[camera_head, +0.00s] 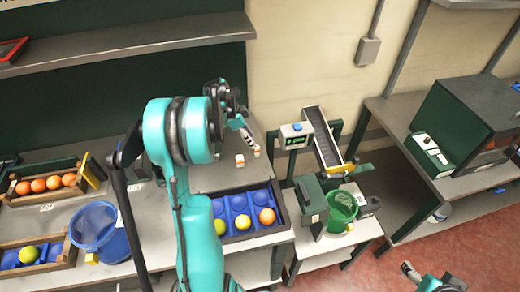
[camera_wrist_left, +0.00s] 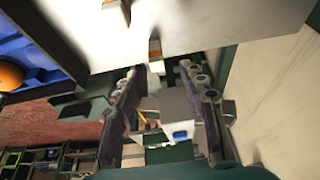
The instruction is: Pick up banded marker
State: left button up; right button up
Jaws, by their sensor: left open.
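Two small pale pieces with orange-brown parts stand on the grey bench: one piece (camera_head: 240,160) and, just right of it, another piece (camera_head: 256,151). I cannot tell from their size which is the banded marker. My left gripper (camera_head: 246,133) is above and just behind them, open. In the left wrist view, a white and orange-brown piece (camera_wrist_left: 155,50) shows between the two spread fingers of the left gripper (camera_wrist_left: 158,75), near their tips; I see no grip on it. My right gripper (camera_head: 408,270) is at the bottom right, far from the pieces; its jaws are unclear.
A tray (camera_head: 284,208) with blue cups, a yellow ball and an orange is just in front of the pieces. A blue bin (camera_head: 110,245) and crates of fruit are at left. A green bucket (camera_head: 342,208) and small conveyor (camera_head: 322,138) are at right.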

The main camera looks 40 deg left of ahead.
aim_at(257, 152)
pick_arm(q)
jog(key=x, duration=0.2)
jog(key=b+x, duration=0.1)
jog(key=x, duration=0.3)
jog(key=shift+w+d+f+b, duration=0.1)
jog(key=shift+d+f+b, duration=0.05)
jog(key=shift+d+b, duration=0.2)
jog(key=shift+c, duration=1)
grip_shut()
